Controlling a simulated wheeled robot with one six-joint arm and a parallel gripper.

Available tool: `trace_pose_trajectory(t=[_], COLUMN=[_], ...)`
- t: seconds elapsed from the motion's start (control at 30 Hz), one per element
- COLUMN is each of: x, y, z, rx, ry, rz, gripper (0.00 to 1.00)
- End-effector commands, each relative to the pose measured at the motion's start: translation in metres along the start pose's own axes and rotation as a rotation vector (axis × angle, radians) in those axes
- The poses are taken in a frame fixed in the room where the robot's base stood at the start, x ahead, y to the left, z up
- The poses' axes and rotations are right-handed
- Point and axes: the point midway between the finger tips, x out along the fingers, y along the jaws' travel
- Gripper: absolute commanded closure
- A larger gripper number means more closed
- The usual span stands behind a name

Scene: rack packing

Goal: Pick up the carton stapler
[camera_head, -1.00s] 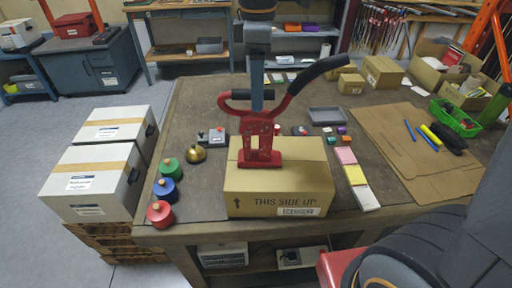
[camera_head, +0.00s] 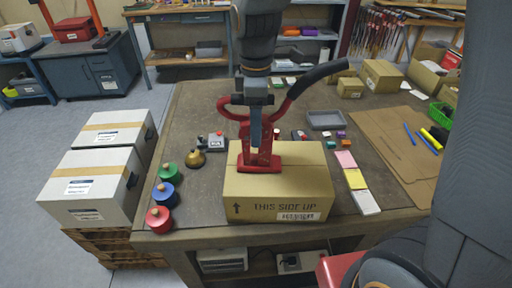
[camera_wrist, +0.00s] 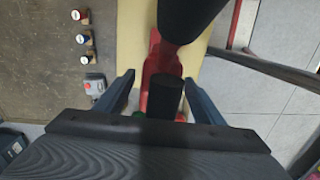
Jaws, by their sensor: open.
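The carton stapler (camera_head: 259,164) is red with black handles and stands upright on a closed cardboard box (camera_head: 278,196). My gripper (camera_head: 256,140) points down over the stapler's middle, and its blue-grey fingers overlap the red frame in the head view. In the wrist view my gripper (camera_wrist: 160,78) is open, with one finger on each side of the stapler (camera_wrist: 162,68). The red body and a black grip lie between the fingers, with a gap on both sides. The palm hides the lower part of that view.
The box sits at the front of a workbench (camera_head: 215,105). Red, blue and green round pots (camera_head: 165,193) and a brass bell (camera_head: 195,158) stand left of it. Coloured note pads (camera_head: 355,179) and a grey tray (camera_head: 325,120) lie right.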

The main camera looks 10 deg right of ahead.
Motion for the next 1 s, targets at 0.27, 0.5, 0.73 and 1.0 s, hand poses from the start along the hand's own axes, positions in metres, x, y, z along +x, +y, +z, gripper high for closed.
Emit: trace_pose_trajectory(t=[0.27, 0.5, 0.73, 1.0], x=[0.0048, 0.0046, 0.0045, 0.0025], y=[0.0001, 0.0001, 0.0000, 0.0014], z=[0.0002, 0.0002, 0.0002, -0.0005], rx=[0.000, 0.000, 0.000, 0.000], ry=[0.000, 0.000, 0.000, 0.002], rz=[0.001, 0.000, 0.000, 0.004], gripper=[0.38, 0.73, 1.00, 1.00])
